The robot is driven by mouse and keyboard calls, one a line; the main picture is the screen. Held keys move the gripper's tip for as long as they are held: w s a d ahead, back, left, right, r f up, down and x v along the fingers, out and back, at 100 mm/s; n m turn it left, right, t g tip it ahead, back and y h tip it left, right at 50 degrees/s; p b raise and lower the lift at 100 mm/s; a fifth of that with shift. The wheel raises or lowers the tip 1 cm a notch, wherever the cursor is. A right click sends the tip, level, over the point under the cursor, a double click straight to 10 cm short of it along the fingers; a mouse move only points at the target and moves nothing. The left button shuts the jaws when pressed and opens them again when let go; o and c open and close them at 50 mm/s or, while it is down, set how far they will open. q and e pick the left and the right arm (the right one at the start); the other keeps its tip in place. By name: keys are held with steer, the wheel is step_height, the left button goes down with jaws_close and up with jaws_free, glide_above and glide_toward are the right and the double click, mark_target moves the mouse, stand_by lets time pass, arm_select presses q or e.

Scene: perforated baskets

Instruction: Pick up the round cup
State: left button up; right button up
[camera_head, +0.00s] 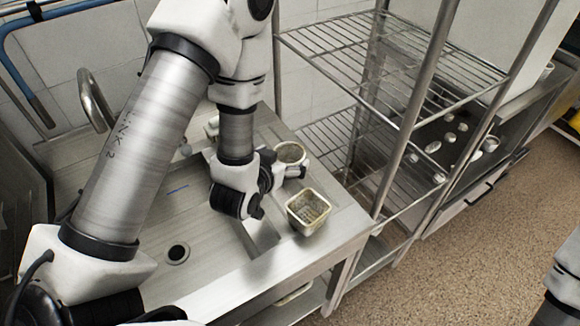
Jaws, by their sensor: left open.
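The round cup (291,152) stands upright on the steel counter beside the sink. It is a light perforated basket with a brownish rim, in the middle of the head view. My left gripper (284,171) is open at the near side of the cup. Its dark and white fingers hide part of the cup's lower wall. I cannot tell whether they touch it. Of my right arm only a link shows at the lower right edge; its gripper is out of view.
A square perforated basket (309,228) stands close by, nearer the counter's front edge. The steel sink (205,262) lies to the left, with a curved faucet (96,100) behind. A wire shelf rack (405,110) stands right of the counter. The floor at right is clear.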

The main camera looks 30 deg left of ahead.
mark_target(295, 149)
arm_select(q)
steer(key=x, duration=0.2)
steer(key=p+x, duration=0.1)
steer(key=x, duration=0.1)
steer(key=a+p+x, duration=0.1)
steer(key=x, duration=0.1)
steer(key=shift+s+f, duration=0.25)
steer(key=shift+f, duration=0.15)
steer(key=shift+d, duration=0.2)
steer(key=shift+c, duration=0.4)
steer(key=shift+f, duration=0.1)
steer(key=c, duration=0.7)
